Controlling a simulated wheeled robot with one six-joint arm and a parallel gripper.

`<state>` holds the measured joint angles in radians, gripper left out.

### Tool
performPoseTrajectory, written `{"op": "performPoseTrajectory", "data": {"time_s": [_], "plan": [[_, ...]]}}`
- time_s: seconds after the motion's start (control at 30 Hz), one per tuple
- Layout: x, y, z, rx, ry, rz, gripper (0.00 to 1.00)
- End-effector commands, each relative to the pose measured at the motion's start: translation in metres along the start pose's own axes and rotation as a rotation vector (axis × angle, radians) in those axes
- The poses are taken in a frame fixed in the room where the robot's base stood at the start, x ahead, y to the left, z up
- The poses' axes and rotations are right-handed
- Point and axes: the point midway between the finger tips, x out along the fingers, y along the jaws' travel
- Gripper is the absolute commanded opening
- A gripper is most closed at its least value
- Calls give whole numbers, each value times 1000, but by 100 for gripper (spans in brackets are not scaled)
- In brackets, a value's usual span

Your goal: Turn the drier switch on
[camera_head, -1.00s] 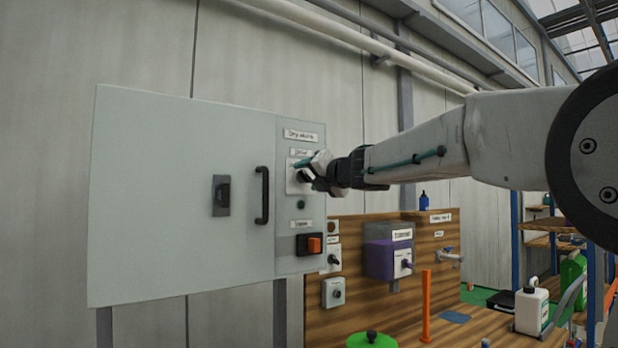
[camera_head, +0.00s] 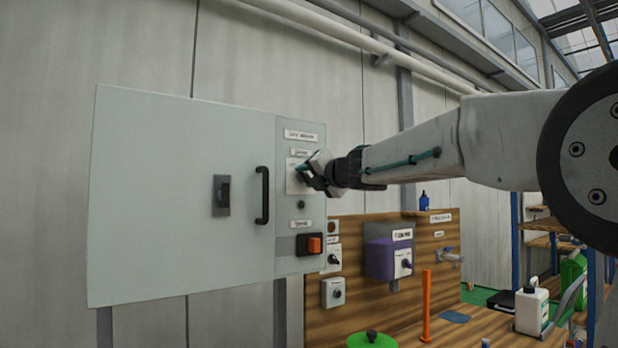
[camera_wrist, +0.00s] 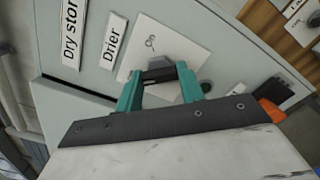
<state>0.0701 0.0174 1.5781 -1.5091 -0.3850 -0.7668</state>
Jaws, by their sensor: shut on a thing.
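The drier switch (camera_wrist: 158,76) is a black knob on a pale plate below the "Drier" label (camera_wrist: 114,42) in the wrist view. My gripper (camera_wrist: 157,82) has its two teal fingers closed on either side of this knob. In the head view my gripper (camera_head: 311,174) is at the upper right strip of the grey cabinet (camera_head: 150,200), over the pale switch plate (camera_head: 292,178). The knob itself is mostly hidden there by the fingers.
Below the switch are a small dark round part (camera_head: 301,204) and an orange and black switch (camera_head: 311,244). A cabinet handle (camera_head: 262,195) stands out to the left. A wooden board with a purple box (camera_head: 382,259) is at the lower right.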

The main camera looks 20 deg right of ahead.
Motion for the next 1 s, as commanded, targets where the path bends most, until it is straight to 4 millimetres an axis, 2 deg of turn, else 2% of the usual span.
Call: {"op": "performPoseTrajectory", "data": {"time_s": [1.0], "plan": [[0,0,0,917,1,-1,15]]}}
